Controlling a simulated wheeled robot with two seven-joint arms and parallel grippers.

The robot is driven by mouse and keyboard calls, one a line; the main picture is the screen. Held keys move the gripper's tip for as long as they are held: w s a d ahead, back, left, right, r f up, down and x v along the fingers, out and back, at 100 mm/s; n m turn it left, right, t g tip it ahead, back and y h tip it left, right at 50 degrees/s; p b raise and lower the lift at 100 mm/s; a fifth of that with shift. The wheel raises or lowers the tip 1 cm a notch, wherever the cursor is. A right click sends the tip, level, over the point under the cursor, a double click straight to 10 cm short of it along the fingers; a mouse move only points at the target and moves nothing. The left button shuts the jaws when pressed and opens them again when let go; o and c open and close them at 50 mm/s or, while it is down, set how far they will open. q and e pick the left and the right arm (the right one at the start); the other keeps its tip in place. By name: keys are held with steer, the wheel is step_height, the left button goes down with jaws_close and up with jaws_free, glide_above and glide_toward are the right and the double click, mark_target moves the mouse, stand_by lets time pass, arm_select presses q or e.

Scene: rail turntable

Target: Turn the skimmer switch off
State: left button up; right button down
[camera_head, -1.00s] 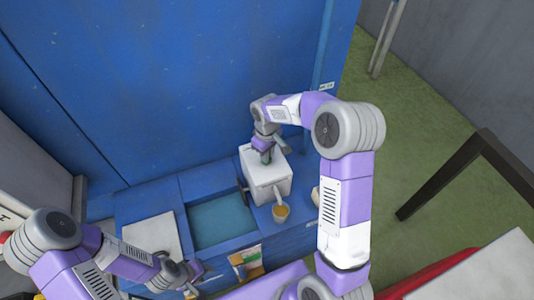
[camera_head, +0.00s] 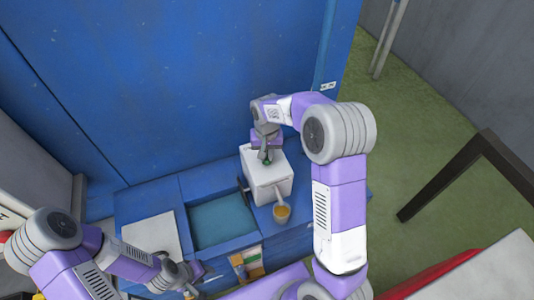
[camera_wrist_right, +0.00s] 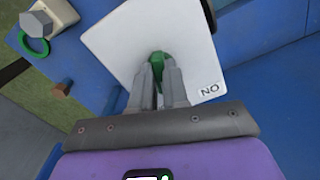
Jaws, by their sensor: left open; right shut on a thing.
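The skimmer is a white box (camera_head: 262,180) on the blue counter, with a spout at its front. Its green switch (camera_wrist_right: 157,62) is on top, mostly hidden between the fingers; a bit of it shows in the head view (camera_head: 268,163). An "ON" label (camera_wrist_right: 209,91) lies to the right of it in the right wrist view. My right gripper (camera_wrist_right: 164,66) points down and is shut on the green switch. My left gripper (camera_head: 190,278) is open and empty, low at the left front of the counter, well apart from the skimmer.
A blue basin (camera_head: 222,220) is left of the skimmer, and a white panel (camera_head: 152,236) further left. A blue wall (camera_head: 150,90) rises behind. A dark table leg (camera_head: 440,187) stands at the right.

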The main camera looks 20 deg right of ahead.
steer(key=shift+m, duration=1.1)
steer(key=c, duration=1.1)
jaws_free()
step_height(320, 180, up, 8)
steer(key=shift+f+p, duration=0.15)
steer(key=shift+p, duration=0.25)
